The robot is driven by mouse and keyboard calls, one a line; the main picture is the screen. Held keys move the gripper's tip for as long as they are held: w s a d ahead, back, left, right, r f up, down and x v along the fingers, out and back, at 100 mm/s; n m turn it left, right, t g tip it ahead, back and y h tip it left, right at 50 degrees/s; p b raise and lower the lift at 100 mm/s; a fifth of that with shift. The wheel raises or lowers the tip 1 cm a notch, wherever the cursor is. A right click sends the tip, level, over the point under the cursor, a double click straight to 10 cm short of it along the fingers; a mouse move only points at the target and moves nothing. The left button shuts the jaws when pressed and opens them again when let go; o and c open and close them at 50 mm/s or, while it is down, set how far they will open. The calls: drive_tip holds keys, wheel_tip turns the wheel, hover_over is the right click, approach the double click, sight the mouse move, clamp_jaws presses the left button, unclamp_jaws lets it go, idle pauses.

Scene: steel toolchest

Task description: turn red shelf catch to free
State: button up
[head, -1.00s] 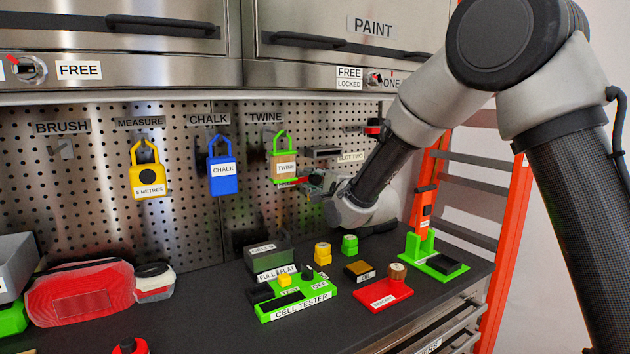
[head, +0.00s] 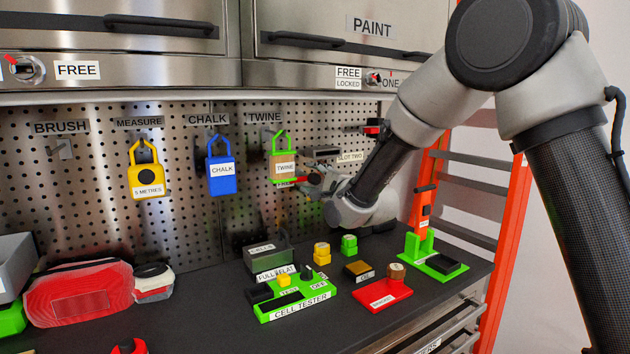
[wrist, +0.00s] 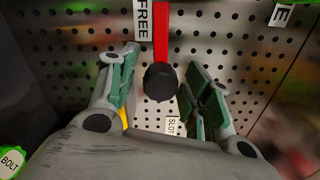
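The red catch shows in the wrist view as a straight red bar (wrist: 161,35) with a black end knob (wrist: 160,82), with a white FREE label (wrist: 141,18) beside it. In the head view a small red piece (head: 301,181) shows just below the twine tag, mostly covered by my gripper (head: 312,186). In the wrist view my gripper (wrist: 162,92) is open, with one green-padded finger on each side of the knob. Gaps show between the knob and both fingers. Contact is not visible.
The green twine tag (head: 283,166) hangs close to my gripper. A small shelf piece (head: 322,153) and SLOT TWO label (head: 350,156) are right beside it. Below, the bench holds a green cell tester (head: 296,300), a grey cells box (head: 268,256) and a red tray (head: 383,294).

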drive_tip(key=v, duration=1.2)
drive_tip(key=s+d+n+g+h, duration=0.2)
drive_tip(key=s+d+n+h, duration=0.25)
drive_tip(key=d, duration=0.65)
drive_tip(key=s+d+n+g+h, duration=0.3)
drive_tip(key=s+d, duration=0.2)
drive_tip(key=d, duration=0.7)
drive_tip(key=s+d+f+n+g+h, duration=0.1)
drive_tip(key=s+d, duration=0.4)
drive_tip(key=s, duration=0.6)
drive_tip(key=s+d+f+n+g+h, duration=0.1)
drive_tip(key=s+d+n+g, duration=0.3)
drive_tip(key=s, duration=0.7)
drive_tip(key=shift+d+f+n+g, duration=0.4)
drive_tip(key=shift+d+f+n, duration=0.45)
drive_tip(key=shift+f, duration=0.05)
